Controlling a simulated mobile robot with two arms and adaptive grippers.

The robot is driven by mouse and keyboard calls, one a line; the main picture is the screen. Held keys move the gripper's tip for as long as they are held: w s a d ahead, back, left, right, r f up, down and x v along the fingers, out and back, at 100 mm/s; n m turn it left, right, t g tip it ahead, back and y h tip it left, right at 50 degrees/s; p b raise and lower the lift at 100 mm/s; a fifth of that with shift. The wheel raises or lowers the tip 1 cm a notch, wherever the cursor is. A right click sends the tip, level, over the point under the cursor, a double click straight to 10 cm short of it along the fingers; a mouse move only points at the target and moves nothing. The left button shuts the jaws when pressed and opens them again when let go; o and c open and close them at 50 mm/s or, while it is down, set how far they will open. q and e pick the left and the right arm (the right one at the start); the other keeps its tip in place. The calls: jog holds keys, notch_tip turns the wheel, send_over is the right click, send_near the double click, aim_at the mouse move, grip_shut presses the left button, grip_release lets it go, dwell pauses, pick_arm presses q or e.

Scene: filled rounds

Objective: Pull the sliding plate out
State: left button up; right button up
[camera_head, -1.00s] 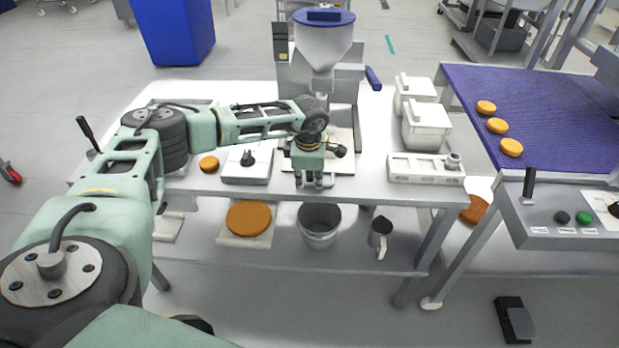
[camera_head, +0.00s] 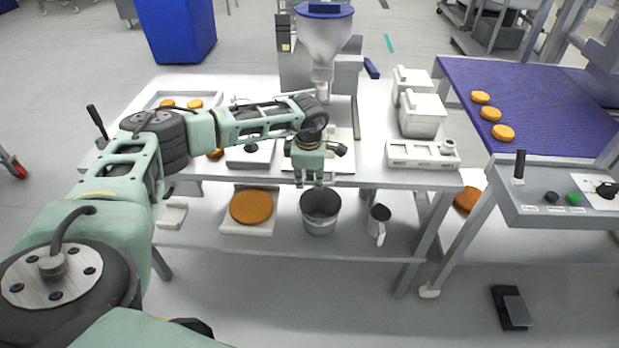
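The sliding plate is the pale plate (camera_head: 345,163) under the nozzle of the hopper machine (camera_head: 322,70), near the table's front edge. My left arm reaches in from the left and partly covers it. My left gripper (camera_head: 312,183) points down at the plate's front, by the table edge. Its fingers are small and dark, and I cannot tell whether they are closed on the plate or apart. My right gripper is not in view.
The white table (camera_head: 400,178) also bears a scale (camera_head: 250,153), white containers (camera_head: 422,117) and a tray with round cakes (camera_head: 180,98). On the lower shelf are a bucket (camera_head: 320,212) and a jug (camera_head: 379,222). A blue conveyor (camera_head: 530,95) stands at the right.

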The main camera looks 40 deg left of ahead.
pick_arm(q)
jog(key=shift+o, duration=1.1)
jog(key=shift+s, duration=0.1)
notch_tip(320, 180, up, 12)
jog(key=s+d, duration=0.1)
jog(key=shift+s, duration=0.4)
jog(key=shift+d+f, duration=0.1)
